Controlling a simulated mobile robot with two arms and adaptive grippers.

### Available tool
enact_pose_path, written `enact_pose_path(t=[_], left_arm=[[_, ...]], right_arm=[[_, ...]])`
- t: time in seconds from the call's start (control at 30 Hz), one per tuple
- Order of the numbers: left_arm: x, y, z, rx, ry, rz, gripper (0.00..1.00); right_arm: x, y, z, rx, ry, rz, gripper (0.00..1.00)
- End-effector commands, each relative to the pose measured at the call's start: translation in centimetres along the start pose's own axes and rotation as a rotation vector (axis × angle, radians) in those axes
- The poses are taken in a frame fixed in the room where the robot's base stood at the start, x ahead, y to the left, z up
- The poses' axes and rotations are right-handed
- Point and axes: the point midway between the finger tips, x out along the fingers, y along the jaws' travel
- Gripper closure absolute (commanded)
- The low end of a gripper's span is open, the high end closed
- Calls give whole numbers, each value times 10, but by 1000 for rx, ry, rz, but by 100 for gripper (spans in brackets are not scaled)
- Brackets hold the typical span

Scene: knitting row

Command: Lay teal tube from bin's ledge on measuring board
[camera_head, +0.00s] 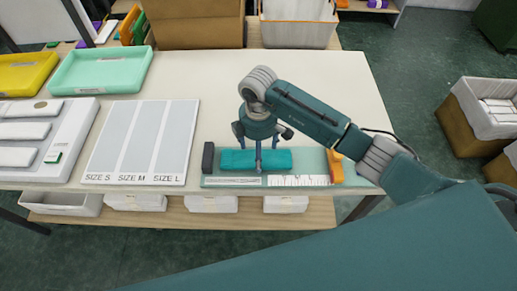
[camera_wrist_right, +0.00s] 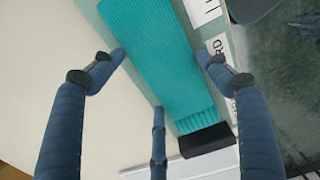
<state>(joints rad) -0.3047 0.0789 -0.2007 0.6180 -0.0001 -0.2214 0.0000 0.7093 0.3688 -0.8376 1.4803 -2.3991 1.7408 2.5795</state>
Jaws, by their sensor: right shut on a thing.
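The teal tube (camera_head: 235,160), a ribbed knitted piece, lies lengthwise over the pale green measuring board (camera_head: 312,160) at the table's front edge. My right gripper (camera_head: 259,165) comes down over the tube's middle and is shut on it. In the right wrist view the ribbed tube (camera_wrist_right: 155,45) runs between the fingers (camera_wrist_right: 161,57), with its cuff end near the dark block (camera_wrist_right: 207,140). Whether the tube's underside touches the board everywhere is hidden. My left gripper is not in view.
A dark end block (camera_head: 208,158) and an orange slider (camera_head: 334,166) flank the tube. The S-M-L size board (camera_head: 142,140) lies to the left, with green (camera_head: 101,70) and yellow (camera_head: 25,72) trays behind. A white bin (camera_head: 298,32) stands at the back. The table's right side is clear.

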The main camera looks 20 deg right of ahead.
Motion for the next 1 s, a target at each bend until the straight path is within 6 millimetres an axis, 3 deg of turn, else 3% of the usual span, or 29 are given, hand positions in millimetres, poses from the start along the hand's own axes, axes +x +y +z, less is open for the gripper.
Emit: enact_pose_path(t=[0.17,0.2,0.3,0.67,0.83,1.0], left_arm=[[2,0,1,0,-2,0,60],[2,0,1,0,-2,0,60],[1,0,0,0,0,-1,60],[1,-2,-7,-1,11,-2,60],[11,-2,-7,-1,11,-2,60],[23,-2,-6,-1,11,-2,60]], right_arm=[[2,0,0,0,0,0,39],[2,0,0,0,0,0,20],[1,0,0,0,0,0,6],[-3,1,0,0,1,2,6],[-26,2,-1,-2,4,6,6],[-63,2,-1,-1,5,7,6]])
